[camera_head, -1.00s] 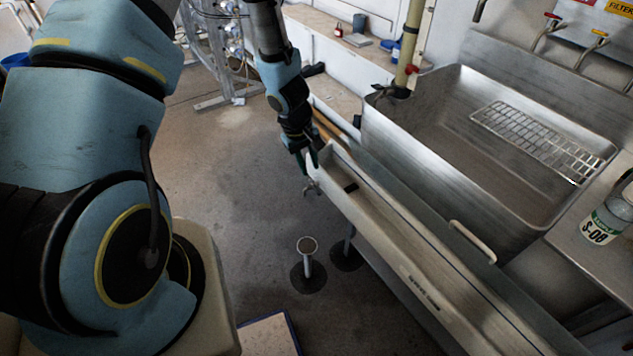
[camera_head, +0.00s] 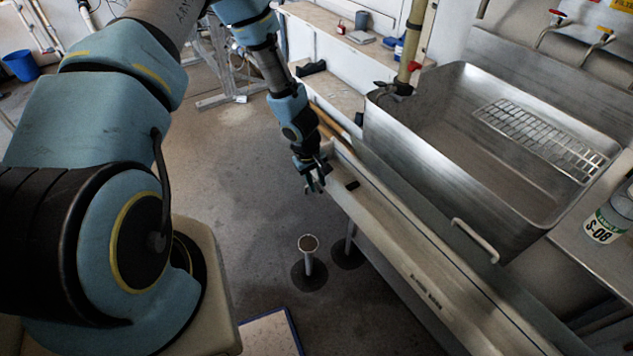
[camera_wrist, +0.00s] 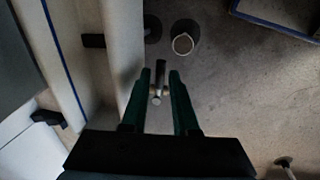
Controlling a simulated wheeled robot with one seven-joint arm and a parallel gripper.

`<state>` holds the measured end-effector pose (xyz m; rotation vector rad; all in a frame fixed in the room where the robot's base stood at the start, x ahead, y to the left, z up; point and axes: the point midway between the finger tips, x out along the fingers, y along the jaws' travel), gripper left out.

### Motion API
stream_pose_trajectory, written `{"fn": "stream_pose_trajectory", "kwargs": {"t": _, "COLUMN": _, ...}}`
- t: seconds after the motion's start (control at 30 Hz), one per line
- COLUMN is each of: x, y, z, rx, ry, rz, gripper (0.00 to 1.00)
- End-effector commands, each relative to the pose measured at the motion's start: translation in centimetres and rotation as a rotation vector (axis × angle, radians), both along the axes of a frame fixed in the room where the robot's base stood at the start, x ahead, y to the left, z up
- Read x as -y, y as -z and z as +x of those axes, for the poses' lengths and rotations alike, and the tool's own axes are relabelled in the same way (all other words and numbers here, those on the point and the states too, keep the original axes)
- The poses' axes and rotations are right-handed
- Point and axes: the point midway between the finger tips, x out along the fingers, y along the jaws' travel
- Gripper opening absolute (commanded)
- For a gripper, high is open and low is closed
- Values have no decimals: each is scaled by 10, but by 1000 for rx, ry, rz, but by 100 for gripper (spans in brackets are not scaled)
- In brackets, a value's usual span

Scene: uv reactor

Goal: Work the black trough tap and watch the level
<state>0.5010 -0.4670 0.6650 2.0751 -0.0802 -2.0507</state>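The long pale trough (camera_head: 425,268) runs from the middle toward the lower right in the head view. Its pale wall (camera_wrist: 122,35) fills the left of the wrist view, with a thin blue line (camera_wrist: 62,55) along it. I cannot tell whether the fingers touch the lever. My gripper hides the tap in the head view.
A steel sink (camera_head: 430,145) with a wire rack (camera_head: 540,135) stands behind the trough. A labelled bottle (camera_head: 606,222) is at the right.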

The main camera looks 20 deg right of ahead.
Motion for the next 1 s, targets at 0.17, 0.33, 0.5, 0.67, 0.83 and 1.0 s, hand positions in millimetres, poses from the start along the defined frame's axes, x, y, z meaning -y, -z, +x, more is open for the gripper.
{"fn": "stream_pose_trajectory", "kwargs": {"t": 0.17, "x": 0, "y": 0, "z": 0, "rx": 0, "ry": 0, "rz": 0, "gripper": 7}}
{"fn": "stream_pose_trajectory", "kwargs": {"t": 0.33, "x": 0, "y": 0, "z": 0, "rx": 0, "ry": 0, "rz": 0, "gripper": 0}}
{"fn": "stream_pose_trajectory", "kwargs": {"t": 0.5, "x": 0, "y": 0, "z": 0, "rx": 0, "ry": 0, "rz": 0, "gripper": 0}}
{"fn": "stream_pose_trajectory", "kwargs": {"t": 0.67, "x": 0, "y": 0, "z": 0, "rx": 0, "ry": -6, "rz": 0, "gripper": 0}}
{"fn": "stream_pose_trajectory", "kwargs": {"t": 0.83, "x": 3, "y": 1, "z": 0, "rx": 1, "ry": -67, "rz": 0, "gripper": 0}}
{"fn": "stream_pose_trajectory", "kwargs": {"t": 1.0, "x": 4, "y": -1, "z": 0, "rx": 0, "ry": -90, "rz": 0, "gripper": 0}}
